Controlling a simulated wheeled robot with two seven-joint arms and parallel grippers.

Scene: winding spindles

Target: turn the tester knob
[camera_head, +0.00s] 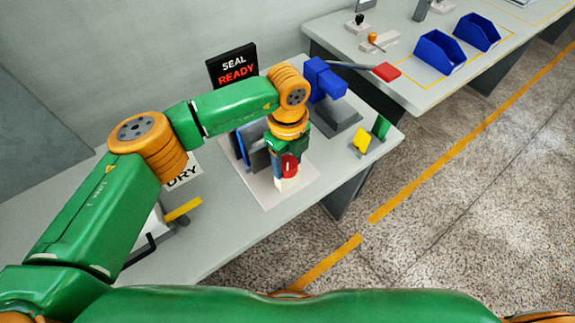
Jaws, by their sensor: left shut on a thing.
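My left gripper (285,168) reaches down over a pale base plate (272,197) on the near table. It is shut on a red, rounded piece that looks like the tester knob (290,166), with a cream-coloured block (287,184) just below it. The gripper and wrist hide part of this spot, so the knob's turn angle cannot be told. A blue and grey upright unit (255,156) stands on the plate just left of the gripper. Behind it a black sign (232,66) reads SEAL READY. My right gripper is not in view.
A yellow piece (362,140) is near the table's right edge. A yellow-handled fixture (183,209) lies left. Blue bins (440,52) stand on the far table.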

